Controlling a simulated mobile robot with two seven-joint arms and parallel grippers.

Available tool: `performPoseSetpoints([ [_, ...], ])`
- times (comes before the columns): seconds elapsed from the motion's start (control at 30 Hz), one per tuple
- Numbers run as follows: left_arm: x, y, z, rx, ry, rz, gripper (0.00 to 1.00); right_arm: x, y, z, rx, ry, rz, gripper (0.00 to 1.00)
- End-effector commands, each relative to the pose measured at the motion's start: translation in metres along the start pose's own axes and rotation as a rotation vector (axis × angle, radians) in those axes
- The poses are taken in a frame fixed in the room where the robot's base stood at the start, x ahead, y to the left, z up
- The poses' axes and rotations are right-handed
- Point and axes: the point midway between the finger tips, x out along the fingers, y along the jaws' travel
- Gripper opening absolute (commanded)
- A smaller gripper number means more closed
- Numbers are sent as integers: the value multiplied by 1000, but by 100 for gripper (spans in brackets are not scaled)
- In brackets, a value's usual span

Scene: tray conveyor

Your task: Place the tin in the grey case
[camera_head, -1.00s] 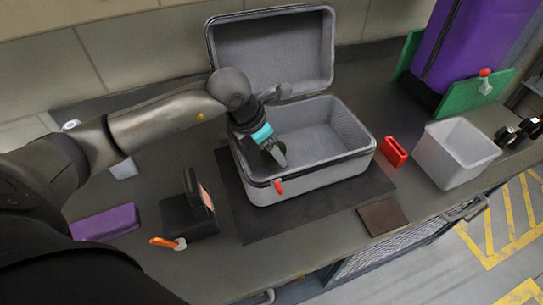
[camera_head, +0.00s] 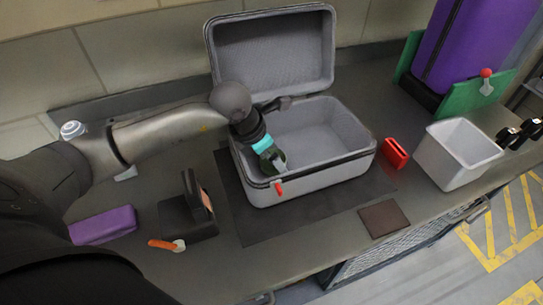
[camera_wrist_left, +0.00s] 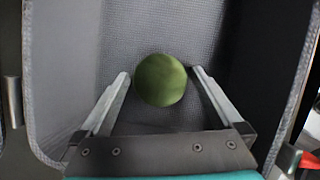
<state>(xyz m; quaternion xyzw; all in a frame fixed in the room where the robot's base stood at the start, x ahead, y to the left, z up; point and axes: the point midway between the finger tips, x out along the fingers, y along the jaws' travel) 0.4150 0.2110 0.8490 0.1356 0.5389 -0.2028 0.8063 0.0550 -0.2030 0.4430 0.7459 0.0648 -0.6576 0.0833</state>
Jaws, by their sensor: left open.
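The grey case (camera_head: 318,178) stands open on a dark mat on the bench, its lid (camera_head: 272,50) raised at the back. A green round tin (camera_wrist_left: 160,80) is inside the case, seen end-on in the left wrist view, with the grey lining behind it. In the head view the tin (camera_head: 266,165) is partly hidden by my gripper near the case's left front corner. My left gripper (camera_wrist_left: 160,76) is open, its fingers on either side of the tin with small gaps showing. It reaches down into the case in the head view (camera_head: 275,163). My right gripper is not in view.
A red holder (camera_head: 396,154) and a white bin (camera_head: 455,155) stand right of the case. A brown pad (camera_head: 384,218) lies in front. A black stand (camera_head: 188,215), an orange-handled item (camera_head: 166,244) and a purple block (camera_head: 103,226) are to the left. The case's right half is empty.

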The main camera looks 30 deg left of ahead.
Motion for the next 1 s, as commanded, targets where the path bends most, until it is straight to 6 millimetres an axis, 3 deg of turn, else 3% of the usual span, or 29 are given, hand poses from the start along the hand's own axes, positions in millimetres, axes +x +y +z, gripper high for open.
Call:
performPoseSetpoints([
  [0.17, -17, 1, 1, 2, -1, 2, 100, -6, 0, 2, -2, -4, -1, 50],
  [0.6, -105, 1, 1, 0, -1, 3, 100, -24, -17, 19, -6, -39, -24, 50],
  [0.8, -121, 0, 1, 1, 0, 1, 100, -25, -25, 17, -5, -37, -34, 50],
  [1.0, -122, 0, 1, 0, 0, 0, 100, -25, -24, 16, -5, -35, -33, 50],
])
